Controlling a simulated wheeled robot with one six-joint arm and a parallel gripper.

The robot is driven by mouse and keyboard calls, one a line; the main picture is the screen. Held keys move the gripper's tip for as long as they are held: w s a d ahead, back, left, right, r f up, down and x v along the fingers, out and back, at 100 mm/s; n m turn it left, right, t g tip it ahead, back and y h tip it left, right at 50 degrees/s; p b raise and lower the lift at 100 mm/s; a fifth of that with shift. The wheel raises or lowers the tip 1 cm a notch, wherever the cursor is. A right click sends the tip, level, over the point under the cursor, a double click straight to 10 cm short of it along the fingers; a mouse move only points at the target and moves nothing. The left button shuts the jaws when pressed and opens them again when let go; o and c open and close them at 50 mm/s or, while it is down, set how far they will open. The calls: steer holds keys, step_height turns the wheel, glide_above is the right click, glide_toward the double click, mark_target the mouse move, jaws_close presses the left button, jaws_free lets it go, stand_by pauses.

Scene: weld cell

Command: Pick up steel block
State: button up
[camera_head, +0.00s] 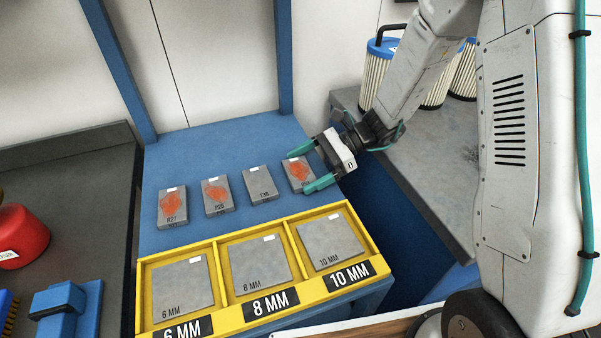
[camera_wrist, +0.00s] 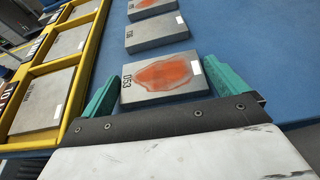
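Several grey steel blocks lie in a row on the blue bench. The rightmost block (camera_head: 297,173) has an orange-red patch and a white label; in the wrist view (camera_wrist: 163,77) it reads D53. A plain grey block (camera_head: 260,184) lies to its left. Two more blocks with orange-red patches (camera_head: 217,195) (camera_head: 171,207) lie further left. My gripper (camera_head: 306,168) is open, its teal fingers on either side of the rightmost block's near end in the wrist view (camera_wrist: 162,72). Whether the fingers touch the block is unclear.
A yellow tray (camera_head: 223,239) in front of the blocks has 6 MM, 8 MM and 10 MM compartments, each with a grey plate. Blue uprights (camera_head: 118,68) stand behind. A red container (camera_head: 20,236) is at left; ribbed filters (camera_head: 375,75) stand on a grey bench at right.

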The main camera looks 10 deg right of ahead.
steer(key=c, duration=1)
steer(key=shift+r, duration=0.1)
steer(key=shift+c, duration=0.5)
steer(key=shift+r, duration=0.1)
